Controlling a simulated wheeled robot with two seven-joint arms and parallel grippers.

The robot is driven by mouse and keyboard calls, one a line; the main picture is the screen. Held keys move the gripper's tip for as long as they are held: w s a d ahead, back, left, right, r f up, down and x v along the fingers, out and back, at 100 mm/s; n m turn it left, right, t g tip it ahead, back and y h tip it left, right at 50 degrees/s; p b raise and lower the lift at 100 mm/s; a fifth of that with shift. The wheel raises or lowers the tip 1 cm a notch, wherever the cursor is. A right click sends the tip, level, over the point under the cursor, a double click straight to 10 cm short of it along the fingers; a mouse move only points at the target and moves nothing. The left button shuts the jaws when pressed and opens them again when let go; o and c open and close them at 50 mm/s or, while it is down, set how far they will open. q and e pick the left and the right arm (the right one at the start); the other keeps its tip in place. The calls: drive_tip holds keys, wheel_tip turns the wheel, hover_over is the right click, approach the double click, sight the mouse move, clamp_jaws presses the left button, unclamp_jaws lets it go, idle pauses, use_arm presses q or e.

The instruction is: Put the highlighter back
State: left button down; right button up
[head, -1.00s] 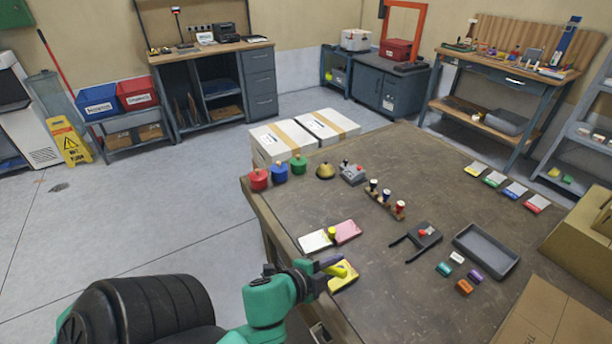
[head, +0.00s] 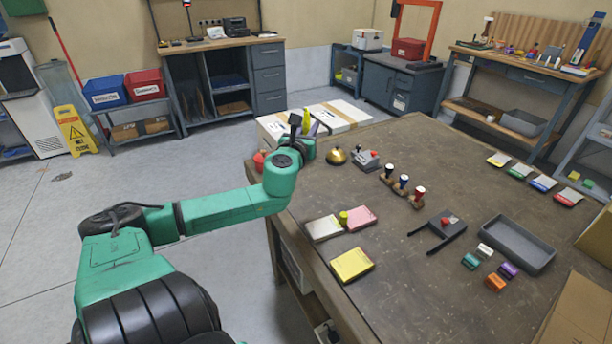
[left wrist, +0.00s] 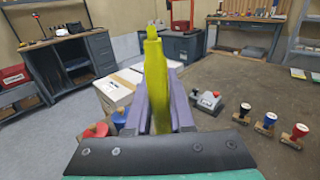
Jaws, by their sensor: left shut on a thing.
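My left gripper (head: 305,132) is shut on the yellow highlighter (head: 307,122). It holds it off the table, in front of the white boxes in the head view. In the left wrist view the highlighter (left wrist: 156,75) points up and away between the purple-grey fingers (left wrist: 158,112). A yellow pad (head: 352,264) lies on the near left of the table with nothing on it. A short yellow-green cylinder (head: 344,218) stands at the white and pink pads. My right gripper is not in view.
A red pot (left wrist: 96,131) and a blue pot (left wrist: 122,127) show below the gripper. A grey tray (head: 518,243) lies further right. The table's middle is mostly clear.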

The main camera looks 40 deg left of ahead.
use_arm(q)
wheel_tip(320, 180, down, 20)
drive_tip(key=b, duration=0.6)
drive_tip(key=shift+a+r, duration=0.1)
drive_tip(key=shift+r, duration=0.1)
drive_tip(key=c, duration=0.8)
unclamp_jaws()
drive_tip(key=shift+r, duration=0.25)
drive_tip(key=p+v, duration=0.2)
drive_tip(key=v, duration=1)
drive_tip(key=shift+f, duration=0.15)
